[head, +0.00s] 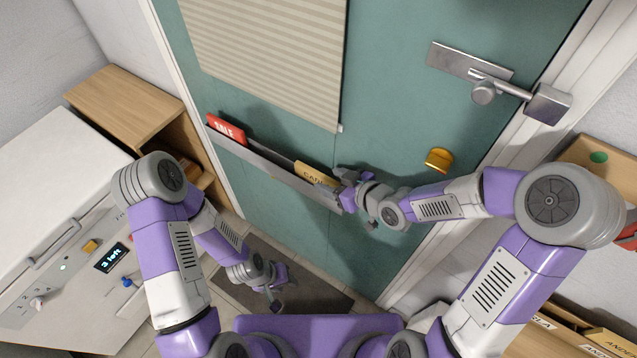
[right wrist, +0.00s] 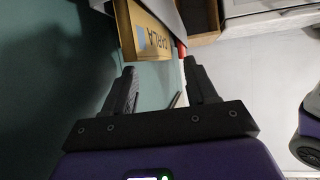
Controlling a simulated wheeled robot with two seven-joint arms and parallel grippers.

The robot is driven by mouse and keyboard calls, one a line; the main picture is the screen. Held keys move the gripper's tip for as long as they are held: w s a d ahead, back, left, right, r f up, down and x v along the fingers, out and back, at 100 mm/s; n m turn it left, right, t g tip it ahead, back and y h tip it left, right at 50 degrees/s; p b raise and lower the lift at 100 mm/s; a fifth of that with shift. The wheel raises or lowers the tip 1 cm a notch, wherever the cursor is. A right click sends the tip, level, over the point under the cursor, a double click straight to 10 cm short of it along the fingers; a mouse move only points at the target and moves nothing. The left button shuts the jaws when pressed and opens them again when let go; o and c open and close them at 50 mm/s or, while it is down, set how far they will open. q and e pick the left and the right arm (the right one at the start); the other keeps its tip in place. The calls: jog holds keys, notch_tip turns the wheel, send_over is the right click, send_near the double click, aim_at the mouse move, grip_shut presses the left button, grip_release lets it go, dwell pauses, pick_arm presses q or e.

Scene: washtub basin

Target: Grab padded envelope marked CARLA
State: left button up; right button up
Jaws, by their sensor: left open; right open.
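The yellow-brown padded envelope (head: 315,174) stands in a grey rack (head: 270,167) on the teal door, near the rack's right end. Its lettering reads CARLA in the right wrist view (right wrist: 152,36), where a blue mark also shows. The rack hides its lower part. My right gripper (head: 341,187) is open at the rack's right end, beside the envelope. In the right wrist view the two fingers (right wrist: 160,72) are apart and the envelope's end lies just ahead of the tips, nearer the left finger. My left gripper (head: 272,289) is open and empty, low above the floor mat.
A red item marked SALE (head: 226,129) stands at the rack's left end. A blind (head: 270,55) hangs above. A white appliance (head: 60,230) and a wooden cabinet (head: 125,105) stand left.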

aim_at(321, 175)
jog(key=x, duration=0.4)
jog(key=shift+w+f, duration=0.2)
jog(key=shift+w, duration=0.15)
jog(key=shift+r, duration=0.1)
jog(key=shift+c, duration=0.3)
grip_shut()
